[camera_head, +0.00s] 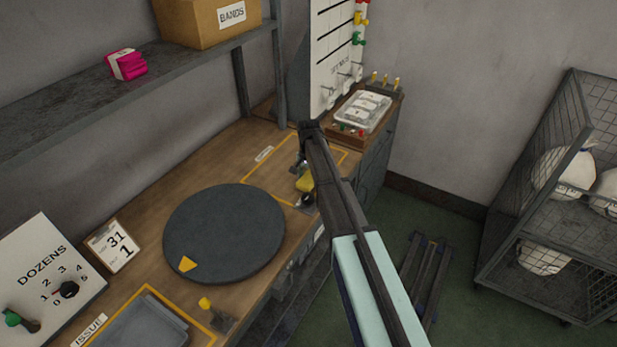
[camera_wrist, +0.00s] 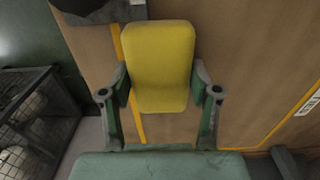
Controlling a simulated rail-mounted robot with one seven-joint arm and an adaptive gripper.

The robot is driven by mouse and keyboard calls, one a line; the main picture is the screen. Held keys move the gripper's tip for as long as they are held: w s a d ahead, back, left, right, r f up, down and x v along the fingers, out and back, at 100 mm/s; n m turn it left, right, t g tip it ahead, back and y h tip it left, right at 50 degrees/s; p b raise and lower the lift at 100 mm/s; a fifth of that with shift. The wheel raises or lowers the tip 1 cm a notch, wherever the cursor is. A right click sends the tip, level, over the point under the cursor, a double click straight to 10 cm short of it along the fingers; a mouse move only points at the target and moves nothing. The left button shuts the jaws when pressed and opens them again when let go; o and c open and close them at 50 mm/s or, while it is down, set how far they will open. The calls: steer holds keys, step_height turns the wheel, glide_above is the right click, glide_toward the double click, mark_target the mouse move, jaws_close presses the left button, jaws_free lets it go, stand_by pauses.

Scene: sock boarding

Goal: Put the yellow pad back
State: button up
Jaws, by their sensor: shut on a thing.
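The yellow pad (camera_wrist: 158,55) is a rounded block between the two fingers of my gripper (camera_wrist: 160,97) in the wrist view. My gripper is shut on its lower part, and the pad extends out past the fingertips. In the head view the yellow pad (camera_head: 305,183) shows small beside my arm, over the right part of the wooden bench (camera_head: 200,170). My arm hides much of the gripper there. A yellow outline (camera_head: 262,184) marks the bench near the pad. I cannot tell whether the pad touches the bench.
A dark knob (camera_head: 308,200) stands close to the pad by the bench's front edge. A tray (camera_head: 362,112) and pegboard (camera_head: 335,50) are behind. A wire cage (camera_head: 545,200) stands right.

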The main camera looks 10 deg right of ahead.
mark_target(309, 178)
steer(key=shift+f, duration=0.3)
steer(key=o, duration=1.1)
step_height(309, 178, up, 13)
steer(key=b, duration=0.4)
steer(key=shift+f, duration=0.15)
